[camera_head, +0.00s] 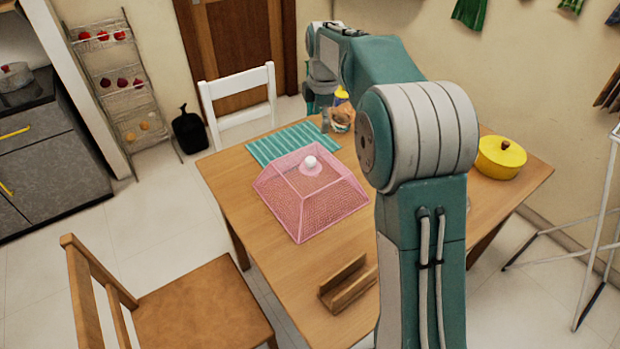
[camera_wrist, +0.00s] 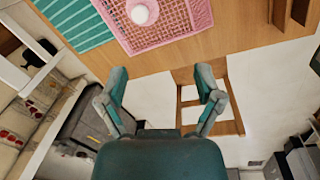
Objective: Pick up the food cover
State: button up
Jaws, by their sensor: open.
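The pink mesh food cover (camera_head: 311,192) stands on the wooden table (camera_head: 230,196), with a white round knob (camera_head: 310,162) on its top. It also shows at the top of the wrist view (camera_wrist: 178,24), with its knob (camera_wrist: 140,14) near the upper edge and part of the cover cut off. My gripper (camera_wrist: 162,85) is open and empty in the wrist view, with its fingers apart and the cover beyond the tips. In the head view my arm rises at the right of the cover, and the gripper's fingers cannot be made out there.
A teal striped mat (camera_head: 290,144) lies behind the cover. A wooden holder (camera_head: 348,286) stands at the table's near side. A yellow pot (camera_head: 500,158) is at the right, and a small jar (camera_head: 341,118) behind. A white chair (camera_head: 240,98) and a brown chair (camera_head: 190,310) flank the table.

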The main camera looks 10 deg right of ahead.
aim_at(310, 159)
jog(key=w+f+n, duration=0.1)
jog(key=w+f, duration=0.1)
jog(key=f, duration=0.2)
jog(key=w+f+n, duration=0.1)
jog(key=w+f, duration=0.1)
jog(key=f, duration=0.2)
jog(key=w+f+n+g, duration=0.1)
jog(key=w+f+n, duration=0.1)
jog(key=f, duration=0.2)
jog(key=shift+a+f, duration=0.1)
jog(key=shift+f, duration=0.3)
jog(key=f, duration=0.2)
jog(key=a+f, duration=0.1)
jog(key=f, duration=0.2)
jog(key=shift+s+a+f, duration=0.1)
jog(key=shift+f, duration=0.05)
grip_shut()
